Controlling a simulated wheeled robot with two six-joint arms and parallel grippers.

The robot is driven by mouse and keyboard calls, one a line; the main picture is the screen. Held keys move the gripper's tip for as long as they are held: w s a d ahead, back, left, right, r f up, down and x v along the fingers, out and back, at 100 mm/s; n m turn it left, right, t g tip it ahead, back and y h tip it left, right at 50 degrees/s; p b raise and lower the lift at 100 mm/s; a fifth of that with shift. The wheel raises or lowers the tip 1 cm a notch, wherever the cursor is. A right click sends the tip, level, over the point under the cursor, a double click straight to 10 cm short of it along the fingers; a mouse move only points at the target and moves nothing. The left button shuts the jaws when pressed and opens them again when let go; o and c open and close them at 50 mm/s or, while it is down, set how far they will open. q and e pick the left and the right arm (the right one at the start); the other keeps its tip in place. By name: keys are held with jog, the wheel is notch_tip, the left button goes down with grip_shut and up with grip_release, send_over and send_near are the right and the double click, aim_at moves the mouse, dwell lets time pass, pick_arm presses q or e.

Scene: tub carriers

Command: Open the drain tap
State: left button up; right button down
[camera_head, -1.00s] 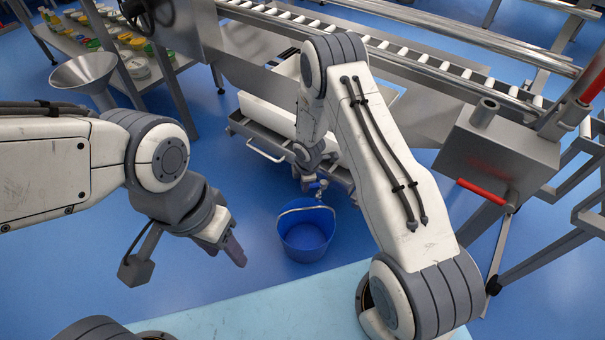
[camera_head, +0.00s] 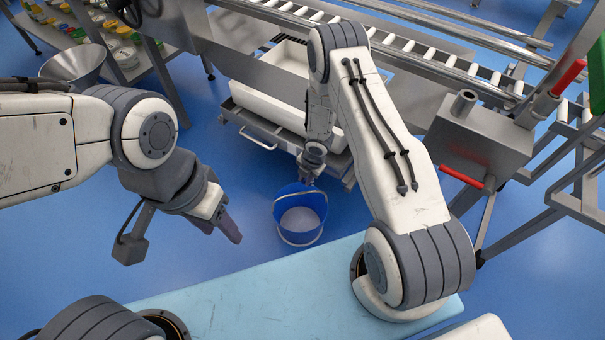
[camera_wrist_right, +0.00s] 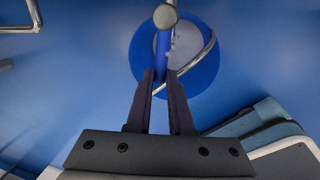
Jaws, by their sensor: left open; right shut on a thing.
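The drain tap is seen from above in the right wrist view, with a round metal end (camera_wrist_right: 165,16) and a blue lever (camera_wrist_right: 161,48) pointing toward my gripper. My right gripper (camera_wrist_right: 160,76) is shut on the lever's near end. In the head view my right arm hides most of the tap under the white tub (camera_head: 262,90). A blue bucket (camera_head: 284,208) stands on the floor below the tap. Its inside shows a pale grey-white surface, like liquid. My left gripper (camera_head: 226,228) is open and empty, left of the bucket and above the floor.
The tub sits in a grey metal carrier (camera_head: 258,128) with a bar handle, beside a roller conveyor (camera_head: 400,50). A steel box with a red handle (camera_head: 461,177) stands at right. A metal funnel (camera_head: 72,66) and shelves of tubs are at left. Floor left of the bucket is clear.

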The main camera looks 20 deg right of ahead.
jog(key=shift+s+d+n, duration=0.2)
jog(key=shift+n, duration=0.2)
jog(key=c, duration=1.1)
grip_release()
jog(key=r+p, duration=0.1)
jog(key=r, duration=0.2)
jog(key=s+d+r+p, duration=0.1)
jog(key=r+p, duration=0.1)
jog(key=r, duration=0.2)
jog(key=r+p, duration=0.1)
jog(key=r, duration=0.2)
jog(key=shift+s+d+r+p, duration=0.15)
jog(key=shift+s+d+p, duration=0.05)
jog(key=shift+s+p, duration=0.2)
